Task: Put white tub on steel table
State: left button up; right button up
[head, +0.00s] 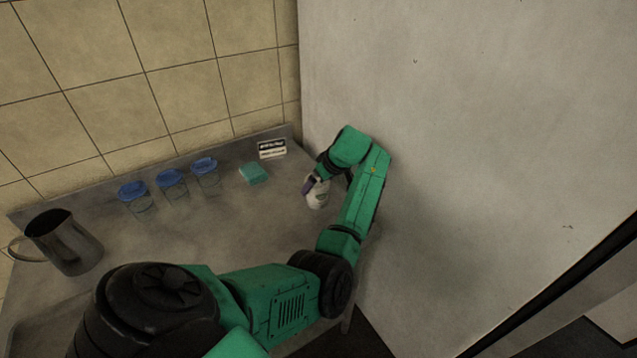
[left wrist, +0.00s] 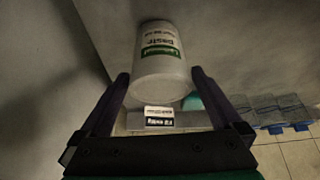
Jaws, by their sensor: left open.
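The white tub (head: 317,198) stands on the steel table (head: 240,235) near its right edge, by the large pale wall. In the left wrist view the tub (left wrist: 158,62) appears upside down, with a green label and dark print. My left gripper (head: 311,184) is at the tub, partly covering it in the head view. In the left wrist view the open fingers of the gripper (left wrist: 160,74) lie one on each side of the tub, with visible gaps. My right gripper is not in view.
Three blue-lidded containers (head: 172,186) stand in a row at the back. A teal block (head: 253,174) and a small black-and-white sign (head: 272,149) are behind the tub. A metal jug (head: 66,243) stands at the left. The middle of the table is clear.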

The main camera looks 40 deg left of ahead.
pick_arm(q)
jog(key=b+v, duration=0.1)
jog(key=v, duration=1)
jog(key=shift+d+r+b, duration=0.15)
jog(key=shift+r+b, duration=0.2)
jog(key=shift+b, duration=0.05)
